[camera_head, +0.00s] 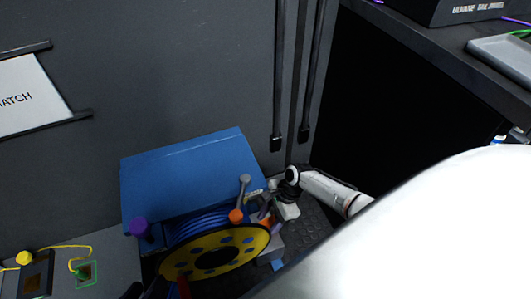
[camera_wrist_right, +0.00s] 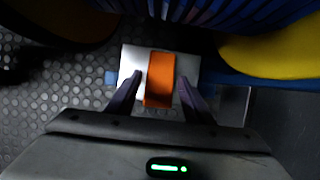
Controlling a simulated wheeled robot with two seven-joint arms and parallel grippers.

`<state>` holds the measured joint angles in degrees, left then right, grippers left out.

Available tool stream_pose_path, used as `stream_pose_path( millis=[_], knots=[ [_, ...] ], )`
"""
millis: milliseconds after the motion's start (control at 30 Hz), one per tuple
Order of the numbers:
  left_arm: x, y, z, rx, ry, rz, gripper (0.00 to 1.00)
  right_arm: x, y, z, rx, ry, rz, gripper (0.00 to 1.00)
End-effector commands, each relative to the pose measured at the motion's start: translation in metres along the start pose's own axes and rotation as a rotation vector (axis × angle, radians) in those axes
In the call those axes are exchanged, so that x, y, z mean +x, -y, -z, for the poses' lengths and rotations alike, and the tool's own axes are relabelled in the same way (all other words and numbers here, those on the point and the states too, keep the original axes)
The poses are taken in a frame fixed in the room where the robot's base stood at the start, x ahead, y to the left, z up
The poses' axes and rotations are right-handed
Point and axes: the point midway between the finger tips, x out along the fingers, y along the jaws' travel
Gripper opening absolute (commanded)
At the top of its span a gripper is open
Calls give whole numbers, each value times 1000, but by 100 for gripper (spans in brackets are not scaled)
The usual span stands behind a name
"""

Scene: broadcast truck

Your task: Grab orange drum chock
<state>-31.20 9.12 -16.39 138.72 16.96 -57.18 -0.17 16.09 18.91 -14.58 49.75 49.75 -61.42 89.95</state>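The orange drum chock (camera_wrist_right: 160,80) is a small orange block on a pale plate (camera_wrist_right: 130,62) under the cable drum, seen in the right wrist view. My right gripper (camera_wrist_right: 160,78) is open, with one dark finger on each side of the chock and a narrow gap at each side. In the head view my white right arm reaches in from the right and ends beside the yellow-flanged drum (camera_head: 176,268), where the chock is hard to make out. Part of my left gripper (camera_head: 160,288) seems to show at the bottom edge, dark and cut off; its fingers are unclear.
A blue panel (camera_head: 185,175) stands behind the drum. Studded dark floor (camera_wrist_right: 60,100) lies left of the chock. A desk edge (camera_head: 440,60) is at upper right.

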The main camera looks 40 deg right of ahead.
Motion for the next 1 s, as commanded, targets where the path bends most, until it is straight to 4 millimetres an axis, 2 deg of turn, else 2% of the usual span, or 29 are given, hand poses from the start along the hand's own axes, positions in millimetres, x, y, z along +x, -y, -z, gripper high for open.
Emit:
stream_pose_path(
  millis=[33,200,533,733,800,1000],
  knots=[
    [0,0,0,0,1,0,31,0,0,0,0,0,0,38],
    [0,0,0,0,1,1,31,0,0,0,0,0,0,9],
    [-2,0,1,3,2,5,31,-3,0,-1,0,0,1,8],
    [-6,4,0,16,40,30,31,-20,0,-8,-1,0,1,8],
    [-1,13,-13,22,88,55,31,-18,-16,-7,0,-1,-5,8],
    [-6,27,-28,41,167,117,31,-20,-67,-8,1,0,-6,8]
  ],
)
